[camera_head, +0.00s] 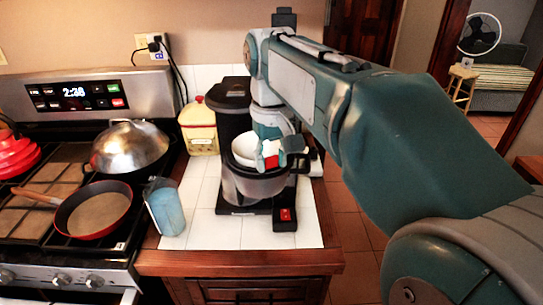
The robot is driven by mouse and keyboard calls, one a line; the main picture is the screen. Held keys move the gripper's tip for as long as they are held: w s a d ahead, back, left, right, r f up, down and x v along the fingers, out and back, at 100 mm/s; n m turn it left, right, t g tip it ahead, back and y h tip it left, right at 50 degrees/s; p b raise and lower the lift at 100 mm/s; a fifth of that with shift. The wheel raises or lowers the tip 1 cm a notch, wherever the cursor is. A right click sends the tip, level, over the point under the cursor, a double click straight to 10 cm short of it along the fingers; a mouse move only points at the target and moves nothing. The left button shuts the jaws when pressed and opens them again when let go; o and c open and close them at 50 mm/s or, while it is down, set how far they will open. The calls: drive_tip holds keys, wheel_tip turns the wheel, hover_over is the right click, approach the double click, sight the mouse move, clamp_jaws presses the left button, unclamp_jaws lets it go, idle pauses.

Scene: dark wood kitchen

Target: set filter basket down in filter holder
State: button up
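The white filter basket (244,150) is in the middle of the view, at the mouth of the dark translucent filter holder (246,188) of the coffee maker. My gripper (270,157) is at the basket's right edge and appears shut on it. Its red and grey finger parts cover that side of the basket. The basket's lower part is hidden by the holder's front wall, so I cannot tell whether it rests on anything. The black coffee maker (232,97) stands upright behind it, its base (250,208) on the white tiles.
A blue translucent cup (166,207) stands left of the coffee maker, and a yellow canister (200,128) behind it. The stove at left holds a red pan (94,212) and a domed pot (126,148). The front tiles (240,235) are clear.

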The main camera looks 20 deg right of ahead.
drive_tip(key=shift+o, duration=1.2)
wheel_tip(320, 180, up, 13)
drive_tip(key=shift+f, duration=0.2)
drive_tip(key=s+f+t, duration=0.2)
drive_tip(key=s+f, duration=0.5)
drive_tip(key=f, duration=0.4)
drive_tip(key=s+f+t, duration=0.3)
drive_tip(key=s+f, duration=0.4)
drive_tip(key=f, duration=0.4)
drive_tip(key=shift+s+a+f+m+t, duration=0.2)
drive_tip(key=shift+m+t, duration=0.1)
drive_tip(key=shift+m, duration=0.1)
drive_tip(key=shift+r, duration=0.1)
